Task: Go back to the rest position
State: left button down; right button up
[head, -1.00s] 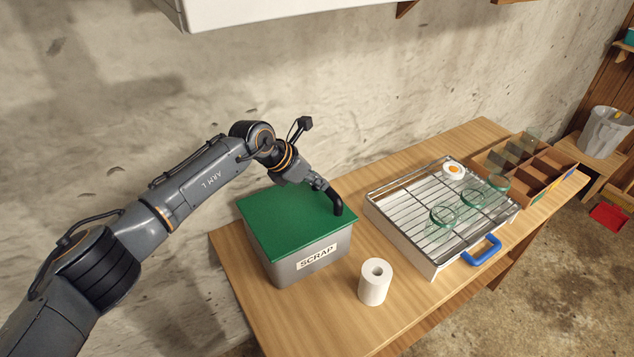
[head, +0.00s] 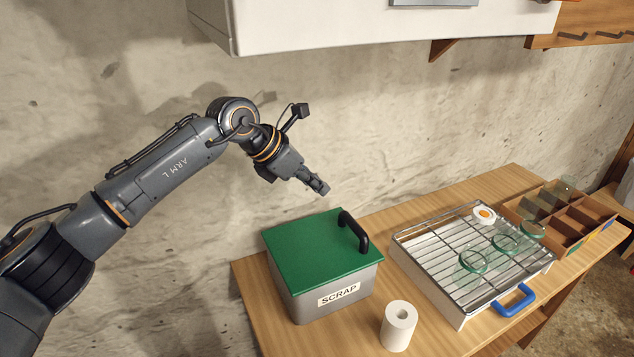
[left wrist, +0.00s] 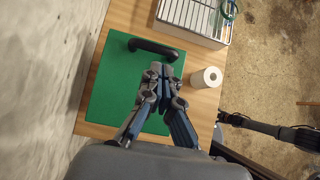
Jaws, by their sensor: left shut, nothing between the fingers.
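My left gripper (head: 322,189) is shut and empty. It hangs in the air above the scrap bin, apart from its lid. In the left wrist view the closed fingers (left wrist: 160,72) show over the green lid (left wrist: 113,75), near the black handle (left wrist: 153,48). In the head view the grey bin (head: 325,303) labelled SCRAP stands on the bench with its green lid (head: 305,250) on top and the black handle (head: 354,231) free. My right gripper is not clearly in view; only a dark arm shows at the right of the left wrist view.
A wire rack tray (head: 437,291) with a blue handle holds several green glass jars or rings and a white lid. A white cabinet (head: 340,25) overhangs the wall.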

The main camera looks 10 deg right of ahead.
pick_arm(q)
jog(key=s+d+r+n+t+h, duration=0.1)
jog(key=s+d+r+n+h, duration=0.65)
jog(key=h, duration=0.45)
jog(key=w+a+n+t+y, duration=0.3)
jog(key=a+n+t, duration=0.6)
jog(key=n+t, duration=0.55)
jog(key=a+f+n+t+y, duration=0.2)
jog(key=a+f+n+y, duration=0.7)
jog(key=n, duration=0.4)
jog(key=s+a+f+n+g+y, duration=0.55)
jog(key=a+f+n+y, duration=0.2)
jog(key=a+f, duration=0.5)
jog(key=s+a+f+n+g, duration=0.3)
jog(key=s+f+g, duration=0.35)
jog(key=s, duration=0.65)
jog(key=s+a+f+n+g, duration=0.3)
jog(key=s+f+g, duration=0.35)
jog(key=s, duration=0.75)
notch_tip(320, 180, down, 28)
jog(key=s+a+f, duration=0.2)
jog(key=s+f, duration=1.4)
jog(key=s, duration=0.1)
jog(key=shift+s+a+f, duration=0.15)
jog(key=shift+s+a, duration=0.15)
jog(key=shift+a, duration=0.1)
